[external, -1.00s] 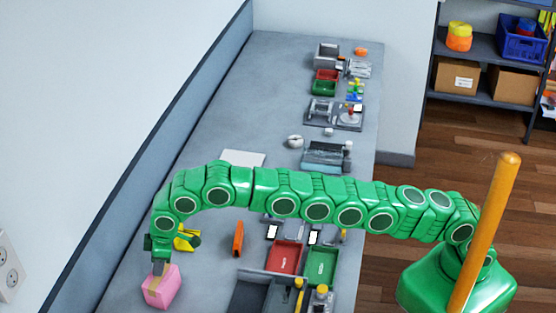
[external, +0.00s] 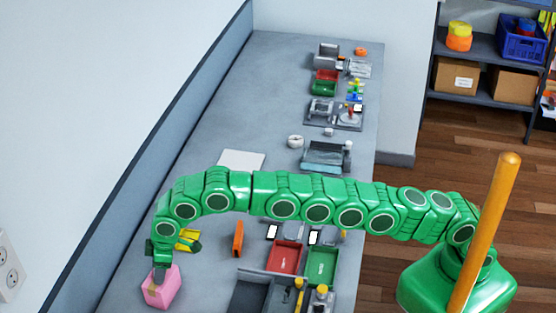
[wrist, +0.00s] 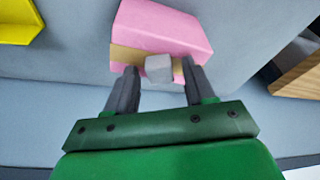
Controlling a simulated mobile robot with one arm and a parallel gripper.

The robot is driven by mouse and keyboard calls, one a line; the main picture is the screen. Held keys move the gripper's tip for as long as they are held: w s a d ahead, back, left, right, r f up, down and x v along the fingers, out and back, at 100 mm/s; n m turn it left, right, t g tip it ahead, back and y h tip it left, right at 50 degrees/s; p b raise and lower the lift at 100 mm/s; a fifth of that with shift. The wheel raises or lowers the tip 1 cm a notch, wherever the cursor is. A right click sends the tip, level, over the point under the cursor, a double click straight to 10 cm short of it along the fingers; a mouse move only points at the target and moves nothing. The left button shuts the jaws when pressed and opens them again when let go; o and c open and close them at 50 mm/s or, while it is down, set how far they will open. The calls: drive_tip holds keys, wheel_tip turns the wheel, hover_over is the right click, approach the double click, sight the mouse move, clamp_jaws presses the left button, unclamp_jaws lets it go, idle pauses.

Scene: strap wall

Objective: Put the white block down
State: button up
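The white block (wrist: 158,69) shows in the wrist view as a small pale cube between my fingertips, with a gap on each side. My gripper (wrist: 160,72) is open around it. Behind the block is a pink box (wrist: 168,25) with a tan band. The block overlaps the band in the picture; I cannot tell whether it rests on the box. In the external view my gripper (external: 160,271) points down at the top of the pink box (external: 159,290), at the lower left of the bench. The block cannot be made out there.
A yellow object (external: 188,240) and an orange piece (external: 238,239) lie to the right of my gripper. Red (external: 285,257) and green (external: 322,265) trays stand farther right. The wall (external: 110,110) runs close on the left. A flat white panel (external: 241,160) lies farther back on the bench.

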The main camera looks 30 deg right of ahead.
drive_tip(key=v, duration=1.2)
drive_tip(key=shift+w+r, duration=0.1)
drive_tip(key=shift+r, duration=0.1)
